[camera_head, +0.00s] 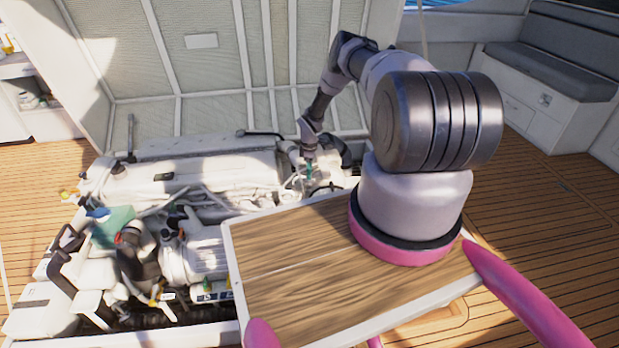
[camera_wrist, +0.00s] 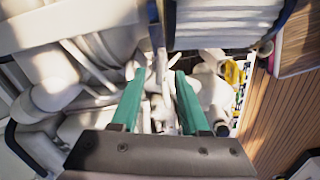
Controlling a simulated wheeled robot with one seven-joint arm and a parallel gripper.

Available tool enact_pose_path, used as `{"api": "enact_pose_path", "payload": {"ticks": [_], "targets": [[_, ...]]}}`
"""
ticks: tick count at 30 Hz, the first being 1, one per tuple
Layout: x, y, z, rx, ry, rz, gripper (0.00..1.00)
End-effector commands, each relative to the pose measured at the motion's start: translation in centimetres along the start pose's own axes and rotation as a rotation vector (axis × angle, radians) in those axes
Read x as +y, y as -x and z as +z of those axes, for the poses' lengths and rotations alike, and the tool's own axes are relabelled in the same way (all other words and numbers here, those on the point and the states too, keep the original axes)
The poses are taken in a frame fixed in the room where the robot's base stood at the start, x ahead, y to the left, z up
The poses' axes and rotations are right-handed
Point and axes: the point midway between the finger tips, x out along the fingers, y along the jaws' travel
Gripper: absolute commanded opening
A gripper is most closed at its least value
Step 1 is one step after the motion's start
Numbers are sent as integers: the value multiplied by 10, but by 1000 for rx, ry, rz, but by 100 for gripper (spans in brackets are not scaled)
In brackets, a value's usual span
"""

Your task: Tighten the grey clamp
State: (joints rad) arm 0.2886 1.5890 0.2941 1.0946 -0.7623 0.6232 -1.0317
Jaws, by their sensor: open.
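My gripper (camera_head: 309,172) reaches down over the far right part of the white engine (camera_head: 200,180) in the head view. In the wrist view my gripper (camera_wrist: 160,75) shows two green fingers, spread apart, with a clear gap between them. Pale engine parts and thin pipes lie beyond and between the fingers. I cannot pick out the grey clamp for certain in either view; it may be among these pale parts or hidden by the fingers. Nothing is visibly held.
The raised hatch lid (camera_head: 200,75) stands behind the engine. A wood-topped panel (camera_head: 290,265) lies at the near middle, under my arm. A teal container (camera_head: 112,226) and dark hoses are at the left. Wooden deck (camera_head: 560,215) is clear at right.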

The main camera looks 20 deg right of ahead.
Motion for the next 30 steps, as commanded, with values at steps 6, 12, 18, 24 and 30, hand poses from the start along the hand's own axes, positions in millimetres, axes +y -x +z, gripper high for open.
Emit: {"api": "enact_pose_path", "payload": {"ticks": [6, 12, 18, 24, 30], "targets": [[0, -24, -1, 1, 0, -1, 45], [0, -29, 0, 0, 0, 0, 45], [0, -29, 0, 0, 0, 0, 30], [0, -29, 0, 0, 0, 0, 0], [0, -29, 0, 0, -13, 1, 0]]}}
